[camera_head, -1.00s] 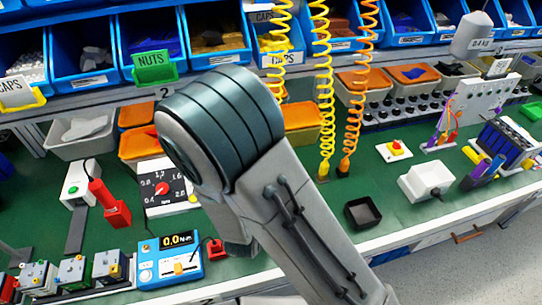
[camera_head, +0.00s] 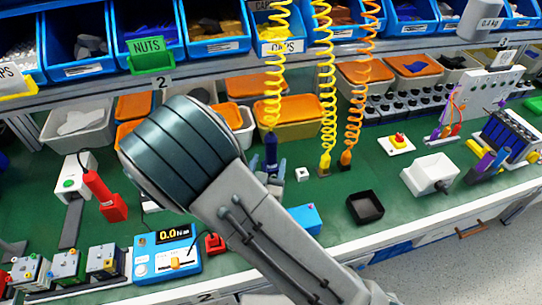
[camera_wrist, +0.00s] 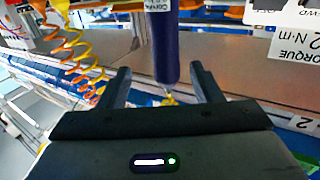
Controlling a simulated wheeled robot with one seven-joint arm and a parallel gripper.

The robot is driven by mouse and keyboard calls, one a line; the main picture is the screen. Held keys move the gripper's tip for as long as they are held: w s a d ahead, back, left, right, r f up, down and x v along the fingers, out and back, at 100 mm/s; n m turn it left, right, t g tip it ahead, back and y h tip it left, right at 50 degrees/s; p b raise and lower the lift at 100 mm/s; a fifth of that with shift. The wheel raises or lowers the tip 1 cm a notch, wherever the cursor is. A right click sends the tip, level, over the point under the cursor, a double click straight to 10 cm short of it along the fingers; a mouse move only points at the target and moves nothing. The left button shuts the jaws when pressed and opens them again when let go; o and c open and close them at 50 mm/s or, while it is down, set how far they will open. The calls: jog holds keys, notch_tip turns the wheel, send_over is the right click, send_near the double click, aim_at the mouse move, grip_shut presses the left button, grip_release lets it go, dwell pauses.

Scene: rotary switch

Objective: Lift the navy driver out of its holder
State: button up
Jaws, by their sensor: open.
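The navy driver (camera_head: 271,150) stands upright under the yellow coiled cord on the left, at the back of the green bench. My gripper (camera_head: 274,172) is at the driver, mostly hidden behind my own arm in the head view. In the wrist view the navy driver (camera_wrist: 164,45) lies between the two dark fingers of my gripper (camera_wrist: 160,72). The fingers are open, with a visible gap on each side of it. The driver's holder is not clearly visible.
Other coiled cords, yellow (camera_head: 327,100) and orange (camera_head: 356,100), hang close to the right. A small white cube (camera_head: 302,174), a blue block (camera_head: 305,218) and a black tray (camera_head: 364,207) are on the bench.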

aim_at(269, 152)
jog(key=shift+a+f+p+x, duration=0.15)
jog(key=shift+p+x, duration=0.35)
jog(key=shift+x, duration=1.25)
jog(key=shift+a+f+p+x, duration=0.15)
jog(key=shift+p+x, duration=0.3)
jog(key=shift+x, duration=1.25)
jog(key=shift+w+a, duration=0.1)
jog(key=shift+c, duration=0.3)
grip_shut()
jog(key=shift+r, duration=0.25)
jog(key=shift+r, duration=4.8)
